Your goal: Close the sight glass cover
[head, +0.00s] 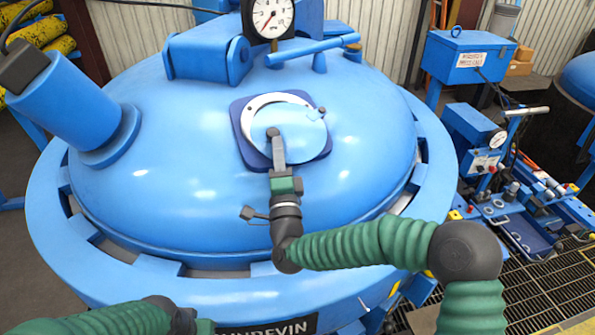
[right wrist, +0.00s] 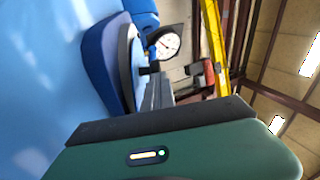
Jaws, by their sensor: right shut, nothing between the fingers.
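The sight glass sits on the blue dome in a dark blue square plate (head: 243,137). Its round light blue cover (head: 302,132) lies over most of the opening, and a white crescent of the ring (head: 262,103) shows at the upper left. A small pivot knob is at the cover's right. In the right wrist view the fingers (right wrist: 157,92) point toward the plate (right wrist: 104,62), seen edge-on. The left arm shows at the bottom left, its fingers out of frame.
A pressure gauge (head: 271,15) and a blue lever bar (head: 313,49) stand behind the sight glass. A thick blue cylinder (head: 65,98) juts up at the left of the dome. Equipment with a gauge (head: 487,143) stands at the right. The dome surface around the plate is clear.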

